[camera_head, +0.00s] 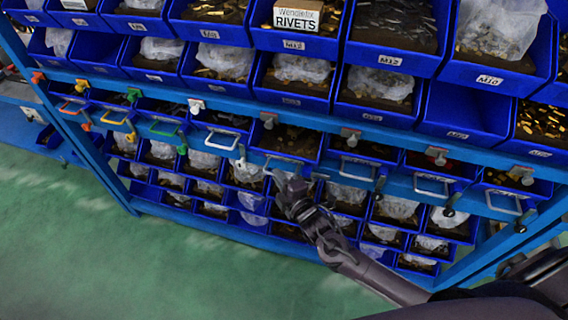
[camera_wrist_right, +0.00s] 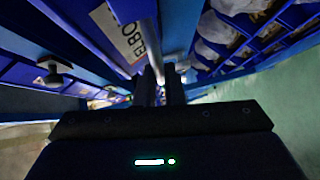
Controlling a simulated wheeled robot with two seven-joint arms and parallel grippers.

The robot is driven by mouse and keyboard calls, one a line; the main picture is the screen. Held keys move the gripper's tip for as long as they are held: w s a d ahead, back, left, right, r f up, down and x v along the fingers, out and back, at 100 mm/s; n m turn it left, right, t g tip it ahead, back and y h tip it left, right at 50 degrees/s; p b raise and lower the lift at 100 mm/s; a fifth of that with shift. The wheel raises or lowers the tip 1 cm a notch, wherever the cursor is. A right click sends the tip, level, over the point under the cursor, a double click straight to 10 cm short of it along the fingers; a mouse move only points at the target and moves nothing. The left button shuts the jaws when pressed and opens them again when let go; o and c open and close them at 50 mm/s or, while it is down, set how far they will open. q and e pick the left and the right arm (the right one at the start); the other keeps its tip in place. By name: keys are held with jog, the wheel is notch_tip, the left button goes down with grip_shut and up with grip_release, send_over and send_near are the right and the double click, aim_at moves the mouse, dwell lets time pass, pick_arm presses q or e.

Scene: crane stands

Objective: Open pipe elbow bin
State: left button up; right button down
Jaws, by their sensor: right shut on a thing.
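The right gripper (camera_head: 281,180) is at the row of handled blue bins, just below the handle (camera_head: 285,159) of a bin (camera_head: 296,140) near the middle of the row. In the right wrist view its dark fingers (camera_wrist_right: 160,84) are closed together on a pale handle bar (camera_wrist_right: 169,73). Beside them is a blue bin front with a white label (camera_wrist_right: 119,30); only part of its lettering, like "ELBO", can be read. How far this bin is pulled out is not clear. The left gripper is not in view.
Other handled bins flank it, with a white handle (camera_head: 222,140) to the left and a grey handle (camera_head: 357,168) to the right. Knobs (camera_head: 268,119) line the blue rail above. Open blue bins with bags and fasteners fill shelves above and below. Green floor (camera_head: 130,265) is clear in front.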

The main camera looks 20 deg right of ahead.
jog(key=s+a+p, duration=0.3)
jog(key=s+a, duration=0.4)
jog(key=s, duration=0.4)
jog(key=shift+s+a, duration=0.2)
jog(key=shift+a, duration=0.15)
jog(key=c, duration=1.5)
grip_release()
jog(key=b+v, duration=0.1)
jog(key=v, duration=0.6)
jog(key=shift+s+d+b, duration=0.1)
jog(key=shift+s+b, duration=0.3)
